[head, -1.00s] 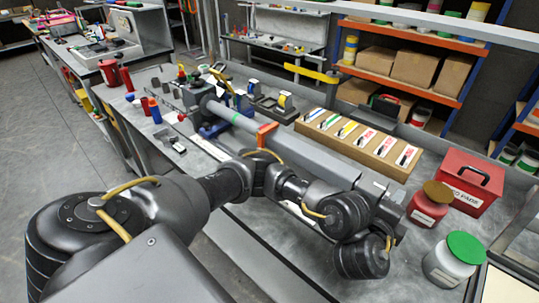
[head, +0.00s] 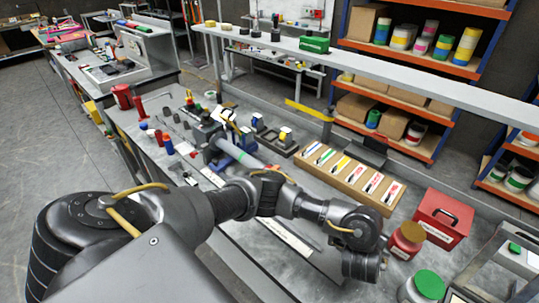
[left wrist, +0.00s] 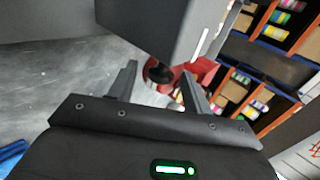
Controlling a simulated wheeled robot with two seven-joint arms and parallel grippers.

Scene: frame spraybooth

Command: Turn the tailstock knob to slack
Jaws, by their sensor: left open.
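In the left wrist view my left gripper (left wrist: 158,72) is open, with nothing between its fingers. A red part with a dark round centre (left wrist: 165,72) shows beyond the fingertips; I cannot tell whether it is the tailstock knob. A large grey block (left wrist: 165,25) hangs over it and hides its upper side. In the head view my left arm reaches across the bench and covers the near end of the fixture, so I cannot make out the knob there. The grey tube with a green band (head: 243,157) runs from the blue stand (head: 218,156) to behind my arm. My right gripper is not in view.
A wooden rack with several markers (head: 350,178) lies behind my arm. A red box (head: 443,216), a red jar with a brown lid (head: 404,243) and a jar with a green lid (head: 425,290) stand at the right. Loose tools lie on the bench's far left part.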

